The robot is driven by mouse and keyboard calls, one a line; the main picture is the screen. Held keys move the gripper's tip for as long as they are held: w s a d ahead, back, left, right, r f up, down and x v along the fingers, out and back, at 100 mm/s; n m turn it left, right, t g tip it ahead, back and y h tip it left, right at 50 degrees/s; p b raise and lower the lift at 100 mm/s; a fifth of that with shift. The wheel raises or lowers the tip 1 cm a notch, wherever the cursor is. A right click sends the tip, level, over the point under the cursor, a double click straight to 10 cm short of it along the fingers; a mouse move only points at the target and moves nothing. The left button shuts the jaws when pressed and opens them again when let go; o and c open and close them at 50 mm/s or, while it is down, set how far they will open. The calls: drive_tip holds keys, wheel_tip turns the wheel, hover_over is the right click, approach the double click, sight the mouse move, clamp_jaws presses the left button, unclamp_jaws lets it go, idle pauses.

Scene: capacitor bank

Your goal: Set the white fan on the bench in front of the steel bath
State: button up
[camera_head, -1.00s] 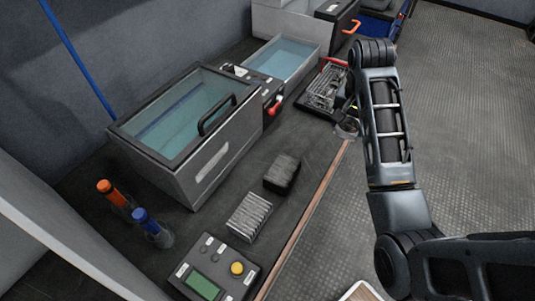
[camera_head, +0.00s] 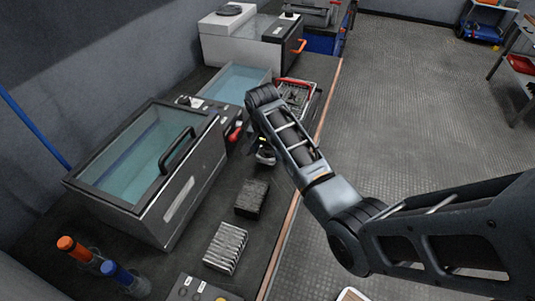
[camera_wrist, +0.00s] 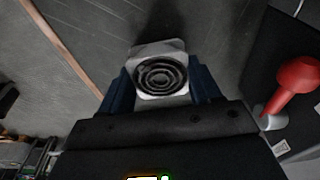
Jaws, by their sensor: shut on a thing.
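The white fan (camera_wrist: 160,74), a square frame with dark round rings, is between the two blue fingers of my gripper (camera_wrist: 160,88) in the wrist view. My gripper is shut on it. In the head view my gripper (camera_head: 265,156) is over the bench, just right of the steel bath's right end, and the fan is mostly hidden there by my arm. The steel bath (camera_head: 185,195) has a glass lid with a black handle and bluish liquid. The bench (camera_head: 200,278) is dark, and its strip in front of the bath carries a black block (camera_head: 252,198) and a finned metal block (camera_head: 226,247).
A red-handled tap (camera_head: 235,132) sits at the bath's right end and is close right in the wrist view (camera_wrist: 298,78). Beyond are an open bath (camera_head: 235,82) and a wire basket (camera_head: 298,92). Orange- and blue-capped bottles (camera_head: 75,249) stand left.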

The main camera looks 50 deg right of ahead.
sight(266, 157)
drive_tip(key=shift+f, duration=0.95)
drive_tip(key=shift+f, duration=0.1)
drive_tip(key=o, duration=1)
drive_tip(key=shift+o, duration=0.2)
wheel_tip(266, 157, up, 12)
drive_tip(key=a, duration=0.1)
drive_tip(key=shift+s+a, duration=0.3)
drive_tip(key=shift+a, duration=0.05)
drive_tip(key=shift+s, duration=0.15)
